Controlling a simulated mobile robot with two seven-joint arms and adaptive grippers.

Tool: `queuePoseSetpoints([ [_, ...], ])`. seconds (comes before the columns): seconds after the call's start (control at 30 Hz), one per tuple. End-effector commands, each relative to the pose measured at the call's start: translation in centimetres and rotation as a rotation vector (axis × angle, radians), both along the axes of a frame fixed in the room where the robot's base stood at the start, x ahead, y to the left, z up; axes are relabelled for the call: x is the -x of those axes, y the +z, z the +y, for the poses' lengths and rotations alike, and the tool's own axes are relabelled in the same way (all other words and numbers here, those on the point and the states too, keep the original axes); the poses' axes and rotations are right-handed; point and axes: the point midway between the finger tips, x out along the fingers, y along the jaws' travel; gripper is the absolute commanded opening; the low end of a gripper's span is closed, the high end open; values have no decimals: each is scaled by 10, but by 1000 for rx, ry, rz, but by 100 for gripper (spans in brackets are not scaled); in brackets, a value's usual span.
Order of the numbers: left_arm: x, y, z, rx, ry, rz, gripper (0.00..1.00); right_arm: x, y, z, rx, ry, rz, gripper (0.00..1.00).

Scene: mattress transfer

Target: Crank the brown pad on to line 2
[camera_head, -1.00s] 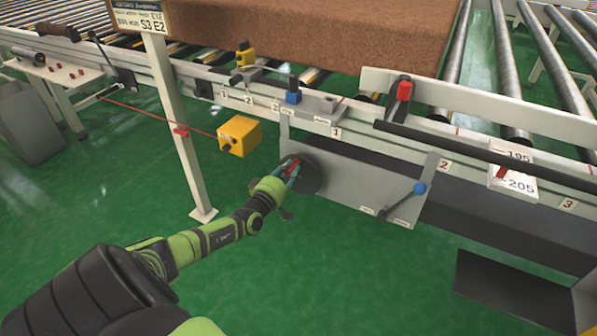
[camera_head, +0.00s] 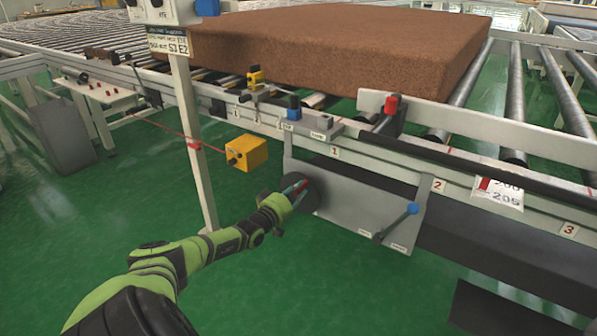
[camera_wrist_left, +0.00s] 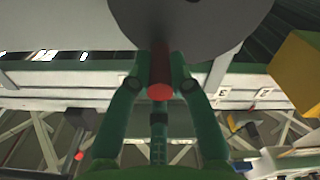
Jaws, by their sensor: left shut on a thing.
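The brown pad (camera_head: 330,45) lies flat on the roller conveyor. Its near right corner is behind the red-topped clamp, between labels 1 and 2. My left gripper (camera_head: 296,191) is shut on the red crank handle at the dark round crank disc (camera_head: 312,198), below the conveyor rail. In the left wrist view the red handle (camera_wrist_left: 159,90) sits between the two green fingers, with the grey disc (camera_wrist_left: 195,25) above. The line 2 label (camera_head: 438,186) is on the rail, right of the pad's near corner. My right gripper is not in view.
A yellow box (camera_head: 246,152) and a pale post (camera_head: 190,140) stand left of the crank. A blue-knobbed lever (camera_head: 412,209) is on the grey panel to its right. A scale card (camera_head: 497,193) hangs by label 3. Green floor is open in front.

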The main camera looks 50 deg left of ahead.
Motion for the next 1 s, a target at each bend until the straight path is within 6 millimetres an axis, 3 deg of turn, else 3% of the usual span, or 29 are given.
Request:
queuePoseSetpoints([
  [0.4, -2, 2, -3, -3, -6, -6, 0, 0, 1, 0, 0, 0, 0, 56],
  [0.43, -2, 2, -3, -3, -6, -6, 33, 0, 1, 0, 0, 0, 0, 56],
  [0.47, -2, 2, -3, -3, -6, -6, 45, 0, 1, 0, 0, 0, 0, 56],
  [0.83, 0, 0, -1, -3, -2, 0, 45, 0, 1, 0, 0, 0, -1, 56],
  [1.0, 11, -3, -3, -1, -2, 3, 45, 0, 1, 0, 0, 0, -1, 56],
])
